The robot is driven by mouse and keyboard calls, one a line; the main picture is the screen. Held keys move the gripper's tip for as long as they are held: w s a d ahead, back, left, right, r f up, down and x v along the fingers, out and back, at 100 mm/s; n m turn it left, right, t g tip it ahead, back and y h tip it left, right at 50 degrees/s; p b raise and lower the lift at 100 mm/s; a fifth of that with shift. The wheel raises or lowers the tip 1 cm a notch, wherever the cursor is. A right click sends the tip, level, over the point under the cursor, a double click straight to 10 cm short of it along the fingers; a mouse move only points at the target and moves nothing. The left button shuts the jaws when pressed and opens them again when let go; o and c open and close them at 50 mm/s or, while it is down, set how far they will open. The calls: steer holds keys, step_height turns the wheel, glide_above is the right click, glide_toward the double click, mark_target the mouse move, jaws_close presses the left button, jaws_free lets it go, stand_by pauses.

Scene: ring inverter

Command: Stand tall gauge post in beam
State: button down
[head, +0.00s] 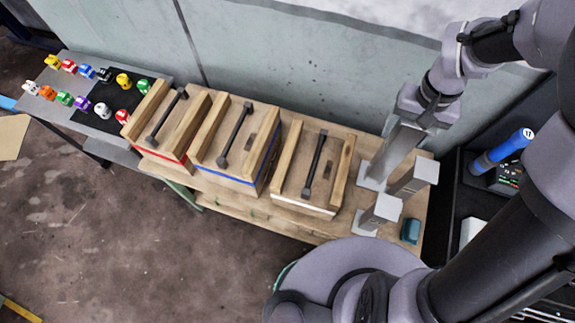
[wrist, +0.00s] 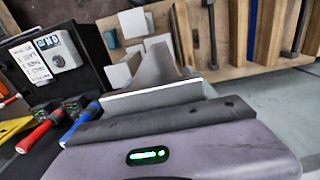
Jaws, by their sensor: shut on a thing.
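A tall grey gauge post (head: 400,146) stands near the right end of the wooden bench, its foot at or close to the bench top. My gripper (head: 418,117) is shut on its upper end from above. In the wrist view the post (wrist: 153,66) runs away from the jaws, with a pale plate edge (wrist: 155,97) close to the camera; the fingertips are largely hidden. Two shorter grey posts with square tops, a nearer one (head: 380,211) and a farther one (head: 414,179), stand just right of and in front of it. I cannot make out a beam.
Three wooden boxes with dark bars, red-striped (head: 160,152), blue-striped (head: 225,179) and white-striped (head: 303,207), fill the bench to the left. A small teal block (head: 410,231) sits at the front right. A dark tray with a blue cylinder (head: 502,151) lies right. A wall stands behind.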

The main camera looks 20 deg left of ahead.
steer(key=b, duration=0.9)
glide_toward(379, 168)
steer(key=w+f, duration=0.1)
steer(key=f, duration=0.1)
steer(key=w+f, duration=0.1)
steer(key=d+f, duration=0.1)
steer(key=f, duration=0.1)
steer(key=shift+w+d+f, duration=0.1)
steer(key=shift+w+f, duration=0.2)
steer(key=shift+w, duration=0.1)
steer(key=shift+f+b, duration=1.15)
steer(key=shift+f, duration=3.9)
steer(key=shift+c, duration=1.4)
jaws_free()
